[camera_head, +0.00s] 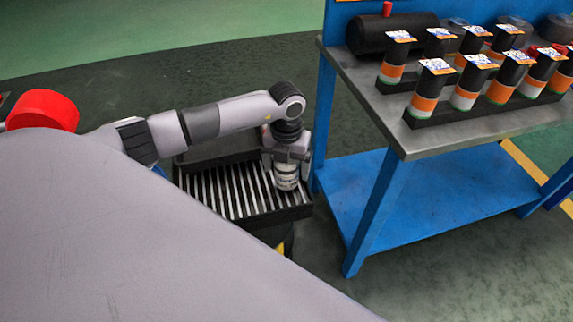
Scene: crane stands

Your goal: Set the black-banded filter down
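The filter (287,177) is a small pale cylinder with a darker band, seen at the end of my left arm. My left gripper (286,161) points down with its fingers on either side of the filter's top, and looks shut on it. The filter is upright over the right part of a black tray with pale slats (222,192). I cannot tell whether its bottom touches the slats. The gripper hides the filter's top. My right gripper is not in view.
A blue workbench (420,198) with a grey top stands close to the right of the tray. On it are several black canisters with orange, white or green bands in dark racks (480,112), and a black cylinder (388,34). Open floor lies behind.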

